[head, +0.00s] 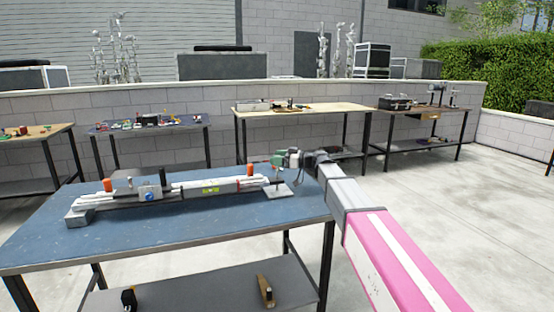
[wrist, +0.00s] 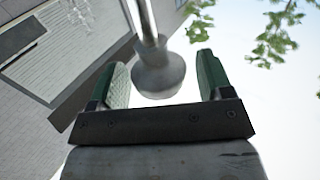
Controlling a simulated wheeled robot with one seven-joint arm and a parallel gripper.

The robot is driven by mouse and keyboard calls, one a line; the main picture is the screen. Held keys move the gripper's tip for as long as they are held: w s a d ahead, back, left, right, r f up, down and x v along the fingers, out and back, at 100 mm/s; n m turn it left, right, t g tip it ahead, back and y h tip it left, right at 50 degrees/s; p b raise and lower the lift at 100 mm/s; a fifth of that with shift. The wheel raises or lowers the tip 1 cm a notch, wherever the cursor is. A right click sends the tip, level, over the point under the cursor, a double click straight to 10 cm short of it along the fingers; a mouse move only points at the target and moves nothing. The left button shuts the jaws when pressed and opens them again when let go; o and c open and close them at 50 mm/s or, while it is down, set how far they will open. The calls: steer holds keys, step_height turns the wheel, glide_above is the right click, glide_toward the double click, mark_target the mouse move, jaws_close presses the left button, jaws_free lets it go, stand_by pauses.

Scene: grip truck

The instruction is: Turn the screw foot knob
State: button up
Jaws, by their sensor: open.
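A long pale device (head: 190,190) with orange knobs lies along the blue-topped table (head: 150,243). At its right end a thin screw stands over a flat square foot plate (head: 279,191). My gripper (head: 277,160) is just above this end, its arm coming from the right. In the wrist view, a grey rounded knob (wrist: 158,78) on a thin shaft lies between the two green fingers of my gripper (wrist: 162,62). The fingers are apart, with a visible gap on each side of the knob. In the head view the knob is too small to make out clearly.
A lower shelf (head: 215,290) under the table holds two small items. Other workbenches (head: 300,108) with tools stand along the low block wall (head: 60,110). The concrete floor (head: 420,195) to the right is clear.

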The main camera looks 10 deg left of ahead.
steer(key=shift+a, duration=0.2)
steer(key=c, duration=0.9)
steer(key=shift+s+m+t, duration=0.25)
steer(key=shift+m+t, duration=0.55)
steer(key=shift+t, duration=0.4)
steer(key=shift+w+m+t+h, duration=0.2)
steer(key=shift+m+t+h, duration=0.3)
steer(key=shift+m+t, duration=0.75)
steer(key=shift+n+t, duration=0.25)
steer(key=o, duration=0.9)
